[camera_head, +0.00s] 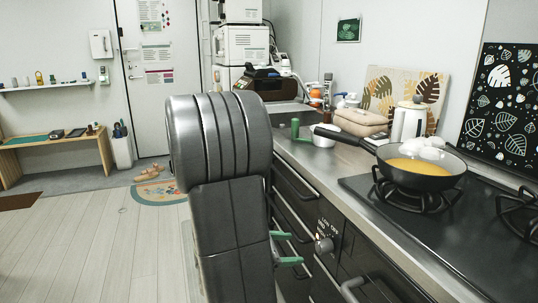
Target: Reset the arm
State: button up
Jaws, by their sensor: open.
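My dark grey arm (222,170) stands folded in the middle of the view, left of the counter. Two green fingertips of my gripper (286,248) show past the arm's right side, in front of the drawer fronts. They are apart, one above the other, with nothing seen between them. The rest of my gripper is hidden behind the arm.
A black pan (420,168) with yellow contents and white round things sits on the stove, its handle pointing left. The wooden floor (95,240) at left is clear.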

aim_at(317, 246)
jog(key=b+x, duration=0.3)
jog(key=x, duration=0.8)
jog(key=shift+w+d, duration=0.1)
jog(key=p+v, duration=0.4)
jog(key=v, duration=1)
jog(key=b+x, duration=0.4)
jog(key=x, duration=1)
jog(key=shift+f, duration=0.15)
jog(key=shift+r+p, duration=0.35)
jog(key=shift+p, duration=0.2)
jog(key=n+g+h+p, duration=0.1)
jog(key=n+p, duration=0.3)
jog(key=p, duration=0.6)
jog(key=shift+g+p, duration=0.4)
jog(key=shift+g, duration=0.5)
jog(key=shift+f+v, duration=0.2)
jog(key=shift+v, duration=1.05)
jog(key=shift+r, duration=0.1)
